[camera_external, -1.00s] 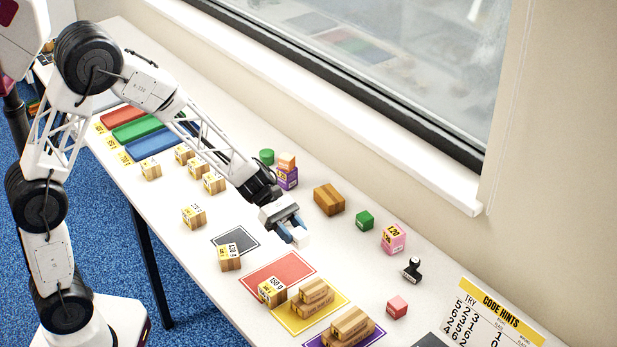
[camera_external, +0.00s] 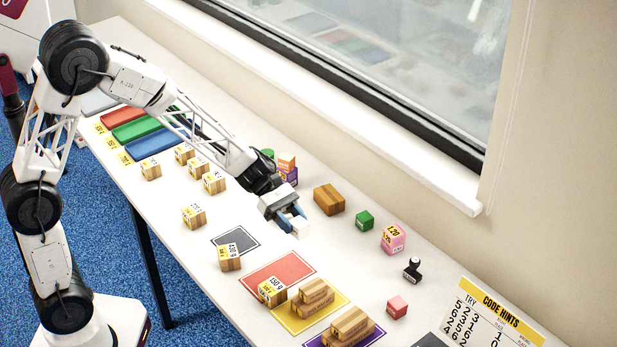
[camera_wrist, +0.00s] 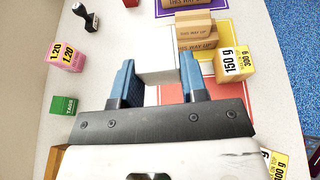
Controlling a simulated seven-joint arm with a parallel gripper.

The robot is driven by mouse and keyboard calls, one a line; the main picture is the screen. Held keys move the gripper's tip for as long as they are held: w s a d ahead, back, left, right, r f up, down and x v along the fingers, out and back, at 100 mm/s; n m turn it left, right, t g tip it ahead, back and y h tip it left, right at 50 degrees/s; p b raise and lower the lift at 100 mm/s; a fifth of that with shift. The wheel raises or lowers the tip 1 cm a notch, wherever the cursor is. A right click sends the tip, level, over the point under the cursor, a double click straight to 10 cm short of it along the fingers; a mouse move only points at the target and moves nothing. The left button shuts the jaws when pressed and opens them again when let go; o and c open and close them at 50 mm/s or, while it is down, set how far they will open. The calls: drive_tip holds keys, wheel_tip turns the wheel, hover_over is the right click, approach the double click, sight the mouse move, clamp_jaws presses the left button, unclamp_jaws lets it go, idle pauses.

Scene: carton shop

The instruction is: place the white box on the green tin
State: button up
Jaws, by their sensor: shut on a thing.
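My gripper (camera_external: 291,218) is shut on the white box (camera_external: 301,228) and holds it over the bare table, beyond the dark grey mat. In the wrist view the white box (camera_wrist: 157,62) sits between the two blue fingers of my gripper (camera_wrist: 157,72). The green tin (camera_external: 268,153) is a short round tin near the window side of the table, behind my forearm and partly hidden by it. It stands to the upper left of my gripper. I cannot make it out in the wrist view.
A purple box with an orange one on it (camera_external: 287,173) stands beside the green tin. A brown carton (camera_external: 328,199), green cube (camera_external: 364,220), pink box (camera_external: 393,239) and black stamp (camera_external: 412,268) stand along the window side. Coloured mats with cartons lie in front.

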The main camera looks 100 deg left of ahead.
drive_tip(key=s+a+r+n+t+y, duration=0.2)
drive_tip(key=s+a+n+y, duration=0.1)
drive_tip(key=a, duration=1.1)
drive_tip(key=s+a+r+n+t+y, duration=0.1)
drive_tip(key=s+a+r+n+y, duration=0.15)
drive_tip(key=a, duration=1.25)
drive_tip(key=s+a+f+n+y, duration=0.1)
drive_tip(key=s+a+n+y, duration=0.1)
drive_tip(key=s+a, duration=0.55)
drive_tip(key=s+a+n+y, duration=0.15)
drive_tip(key=s+a, duration=0.35)
drive_tip(key=a, duration=0.5)
drive_tip(key=shift+t, duration=0.4)
drive_tip(key=f, duration=0.5)
drive_tip(key=shift+w+f, duration=0.1)
drive_tip(key=shift+w, duration=0.1)
drive_tip(key=shift+f, duration=0.1)
drive_tip(key=shift+f, duration=1.9)
drive_tip(key=shift+f, duration=0.1)
